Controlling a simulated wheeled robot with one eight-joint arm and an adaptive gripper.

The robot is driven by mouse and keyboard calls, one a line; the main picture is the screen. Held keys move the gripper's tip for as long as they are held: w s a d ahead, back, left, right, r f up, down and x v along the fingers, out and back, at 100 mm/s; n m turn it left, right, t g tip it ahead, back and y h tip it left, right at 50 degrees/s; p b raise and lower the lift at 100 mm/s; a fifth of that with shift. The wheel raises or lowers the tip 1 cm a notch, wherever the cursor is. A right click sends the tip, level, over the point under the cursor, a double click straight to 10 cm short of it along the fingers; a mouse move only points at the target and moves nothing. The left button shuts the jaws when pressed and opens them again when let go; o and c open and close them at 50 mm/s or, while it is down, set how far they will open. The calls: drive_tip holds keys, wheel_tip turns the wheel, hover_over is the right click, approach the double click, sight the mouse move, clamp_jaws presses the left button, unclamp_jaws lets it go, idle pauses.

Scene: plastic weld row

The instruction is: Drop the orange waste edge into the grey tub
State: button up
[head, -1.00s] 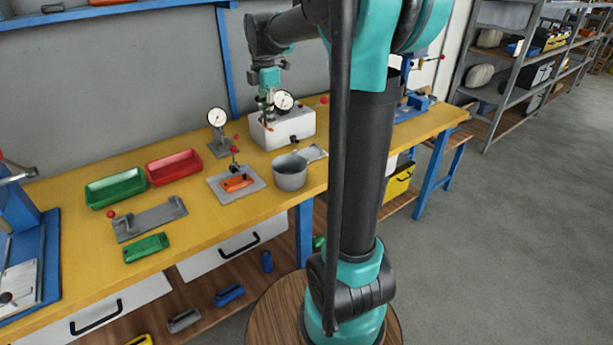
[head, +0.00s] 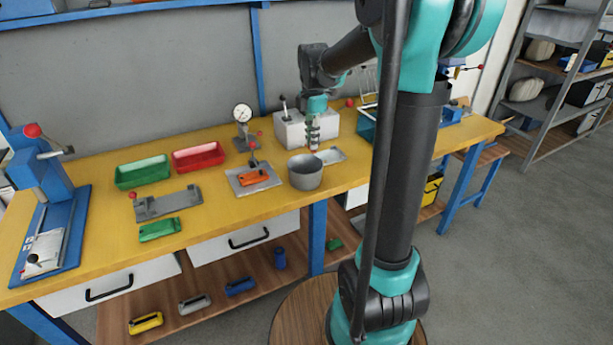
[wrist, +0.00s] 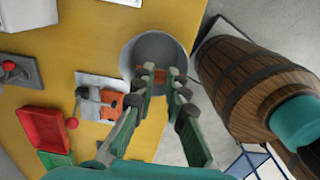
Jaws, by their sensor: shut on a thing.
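The grey tub (head: 306,178) stands at the front edge of the yellow bench. It also shows in the wrist view (wrist: 128,58), with its open mouth under my fingertips. My gripper (head: 313,144) is above the tub, pointing down. In the wrist view, my gripper (wrist: 162,77) is shut on the orange waste edge (wrist: 154,75), a small orange-brown strip between the fingertips. The strip appears over the tub's opening; its exact height above the rim is hard to tell.
A grey fixture (head: 236,182) holding an orange part (head: 256,177) is left of the tub. Red (head: 198,157) and green (head: 142,172) trays lie farther left. A white box (head: 291,132) stands behind my gripper. A wooden barrel (wrist: 240,75) shows beside the tub in the wrist view.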

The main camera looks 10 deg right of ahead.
drive_tip(key=shift+f, duration=0.1)
drive_tip(key=o, duration=0.8)
wheel_tip(320, 180, up, 12)
idle(0.4)
drive_tip(key=s+d+f+m+t, duration=0.1)
drive_tip(key=s+f+m+t, duration=0.1)
drive_tip(key=s+f+m, duration=0.8)
drive_tip(key=s+d+f+m+t, duration=0.2)
drive_tip(key=s+f+m, duration=0.9)
drive_tip(key=f, duration=0.4)
drive_tip(key=shift+s+d+f+m, duration=0.25)
drive_tip(key=shift+s+d+m, duration=0.05)
drive_tip(key=shift+s, duration=0.25)
